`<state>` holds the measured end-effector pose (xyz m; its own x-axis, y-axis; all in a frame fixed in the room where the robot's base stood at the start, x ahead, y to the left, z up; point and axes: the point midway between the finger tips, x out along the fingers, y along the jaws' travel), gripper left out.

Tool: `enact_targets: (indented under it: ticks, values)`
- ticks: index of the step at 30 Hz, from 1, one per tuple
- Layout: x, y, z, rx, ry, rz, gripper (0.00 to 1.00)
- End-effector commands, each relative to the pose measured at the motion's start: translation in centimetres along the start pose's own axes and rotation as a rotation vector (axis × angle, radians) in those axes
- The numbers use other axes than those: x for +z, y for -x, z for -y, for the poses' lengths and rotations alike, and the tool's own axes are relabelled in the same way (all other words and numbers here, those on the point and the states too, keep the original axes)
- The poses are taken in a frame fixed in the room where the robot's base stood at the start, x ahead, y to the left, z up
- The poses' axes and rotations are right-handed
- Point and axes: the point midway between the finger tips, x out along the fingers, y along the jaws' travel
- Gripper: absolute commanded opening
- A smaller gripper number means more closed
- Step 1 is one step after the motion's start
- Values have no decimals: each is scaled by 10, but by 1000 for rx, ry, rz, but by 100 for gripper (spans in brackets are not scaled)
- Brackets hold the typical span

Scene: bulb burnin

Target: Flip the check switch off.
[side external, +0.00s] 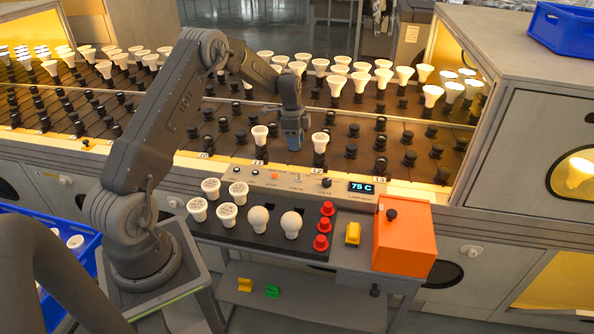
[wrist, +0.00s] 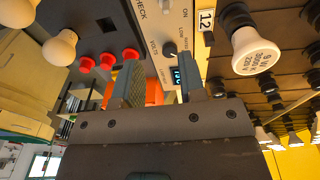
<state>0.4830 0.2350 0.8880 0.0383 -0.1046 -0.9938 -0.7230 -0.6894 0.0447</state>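The check switch (side external: 298,176) is a small lever on the grey control panel (side external: 348,200), between an orange button and a dark knob. In the wrist view, part of the CHECK lettering and an ON label show at the top edge, with the switch (wrist: 166,3) cut off there. I cannot tell which way the lever points. My gripper (side external: 295,146) hangs above and behind the panel, near the front edge of the socket rack, apart from the switch. In the wrist view my gripper (wrist: 157,68) shows two separated fingers with nothing between them.
In front of the panel are a black tray (side external: 262,240) with several bulbs, red caps (side external: 321,242), a yellow block (side external: 353,233) and an orange box (side external: 405,240). The display (side external: 361,187) reads 75 C.

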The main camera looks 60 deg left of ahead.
Motion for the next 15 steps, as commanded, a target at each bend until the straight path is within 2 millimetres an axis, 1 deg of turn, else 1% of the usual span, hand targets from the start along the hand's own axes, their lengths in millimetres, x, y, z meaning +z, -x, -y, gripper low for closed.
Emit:
enact_targets:
  ticks: [1, 3, 5, 8, 11, 15]
  values:
    - [-6, 2, 2, -17, 1, 40, 37]
    - [-9, 4, 3, -35, 11, 79, 37]
    - [-10, 3, 4, -43, 17, 98, 37]
    - [-9, -4, 4, -46, 22, 105, 37]
    - [-8, -17, 4, -43, 23, 105, 37]
    - [-4, -45, 6, -42, 23, 104, 37]
